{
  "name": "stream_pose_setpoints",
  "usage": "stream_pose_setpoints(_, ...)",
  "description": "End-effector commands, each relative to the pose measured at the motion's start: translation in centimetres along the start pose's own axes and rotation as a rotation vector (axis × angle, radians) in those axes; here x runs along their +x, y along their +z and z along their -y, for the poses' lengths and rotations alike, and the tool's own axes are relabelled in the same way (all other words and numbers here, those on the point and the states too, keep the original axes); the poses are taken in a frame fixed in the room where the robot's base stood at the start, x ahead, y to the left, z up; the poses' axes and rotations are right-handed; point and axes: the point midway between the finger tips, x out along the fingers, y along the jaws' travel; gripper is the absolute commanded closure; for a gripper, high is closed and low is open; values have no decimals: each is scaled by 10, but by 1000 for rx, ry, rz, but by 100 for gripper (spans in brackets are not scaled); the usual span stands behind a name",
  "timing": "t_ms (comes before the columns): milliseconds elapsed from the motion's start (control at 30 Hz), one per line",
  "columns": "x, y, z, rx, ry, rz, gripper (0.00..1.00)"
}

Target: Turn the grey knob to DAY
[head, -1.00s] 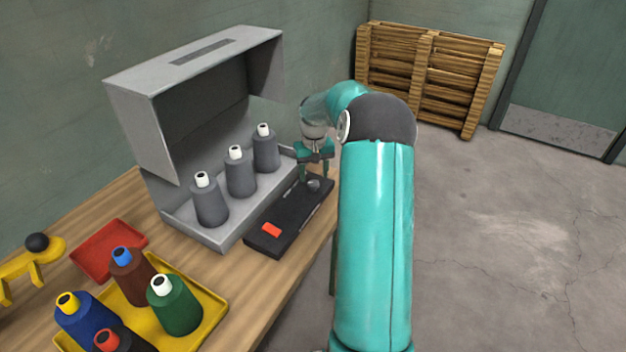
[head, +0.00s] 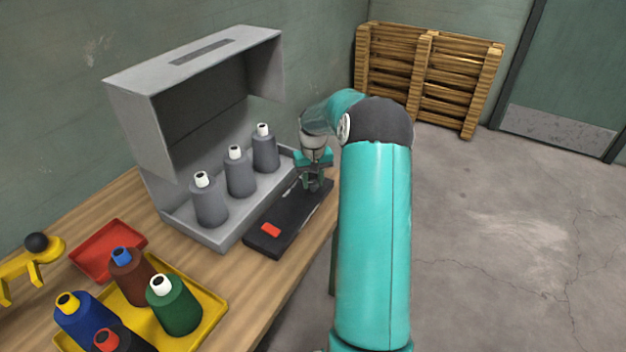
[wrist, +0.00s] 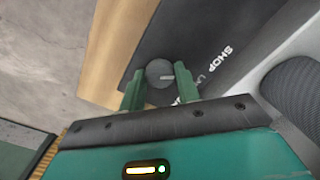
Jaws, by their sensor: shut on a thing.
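The grey knob (wrist: 159,72) sits on the black panel (wrist: 205,32) in the wrist view, with a light pointer line on its face. The line points right in that picture, toward the panel's white lettering. My gripper (wrist: 158,82) is shut on the knob, one green finger on each side. In the head view my gripper (head: 314,184) is down at the far end of the black panel (head: 275,238) and largely hides the knob. The lettering near the knob is partly covered by a finger, and I cannot read a DAY mark.
A grey open-fronted machine (head: 150,135) with several grey spools stands beside the panel. A red switch (head: 271,230) is on the panel's near end. A yellow tray (head: 215,318) with several coloured spools and a red tray (head: 92,262) are nearer. Open floor lies to the right.

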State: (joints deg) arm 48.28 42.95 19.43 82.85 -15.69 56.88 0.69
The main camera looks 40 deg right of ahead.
Motion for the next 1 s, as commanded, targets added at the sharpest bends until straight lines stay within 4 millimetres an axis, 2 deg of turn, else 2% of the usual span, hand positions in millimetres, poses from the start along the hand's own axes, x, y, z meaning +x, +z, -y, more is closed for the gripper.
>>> stream_pose_setpoints(367,-1,0,0,145,2,-1,91)
stream_pose_setpoints(1000,-1,-1,0,729,1,-3,91)
